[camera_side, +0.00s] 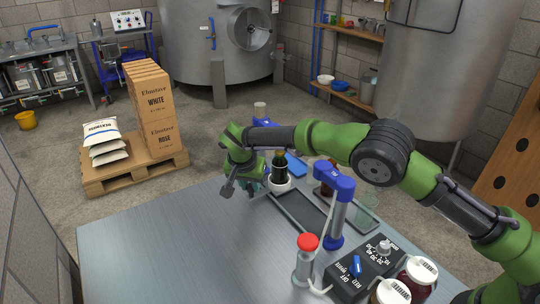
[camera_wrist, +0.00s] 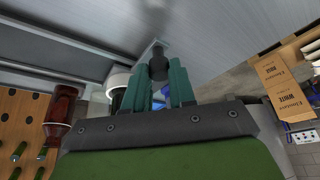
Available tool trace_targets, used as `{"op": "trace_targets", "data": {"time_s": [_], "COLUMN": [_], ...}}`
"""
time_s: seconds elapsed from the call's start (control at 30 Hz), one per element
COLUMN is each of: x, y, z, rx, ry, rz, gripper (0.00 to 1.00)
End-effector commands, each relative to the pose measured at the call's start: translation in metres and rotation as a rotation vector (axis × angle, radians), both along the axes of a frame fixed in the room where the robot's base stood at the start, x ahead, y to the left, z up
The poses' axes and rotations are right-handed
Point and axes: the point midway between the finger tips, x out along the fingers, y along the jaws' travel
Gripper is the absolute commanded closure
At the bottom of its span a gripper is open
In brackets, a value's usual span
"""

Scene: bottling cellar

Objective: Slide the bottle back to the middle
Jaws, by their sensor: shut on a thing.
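A dark green bottle (camera_side: 279,166) stands upright on a round white base (camera_side: 279,186) at the far edge of the steel table, by the end of a dark tray (camera_side: 298,213). My gripper (camera_side: 251,186) is low over the table, just left of the bottle. In the wrist view, its teal fingers (camera_wrist: 164,88) are shut on a dark grey tool (camera_wrist: 158,68), whose far end points towards the table. A grey part of this tool (camera_side: 228,188) also shows left of my gripper in the side view. A white round part (camera_wrist: 118,80), probably the base, lies beside the fingers.
A blue-headed post (camera_side: 337,205) stands right of the tray. A red-capped clear cylinder (camera_side: 305,258), a control box (camera_side: 360,273) and lidded jars (camera_side: 416,280) crowd the near right. The steel table (camera_side: 165,250) is clear at left.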

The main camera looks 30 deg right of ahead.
Motion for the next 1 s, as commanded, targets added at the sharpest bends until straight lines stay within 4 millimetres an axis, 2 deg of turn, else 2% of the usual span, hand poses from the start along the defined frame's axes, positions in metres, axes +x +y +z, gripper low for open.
{"op": "trace_targets", "data": {"time_s": [0.7,1.0], "x": [-0.061,-0.066], "y": [0.002,0.001], "z": [0.003,0.002], "rx": [0.008,0.009], "ry": [-0.005,-0.005], "rz": [0.005,0.003], "gripper": [1.00,1.00]}}
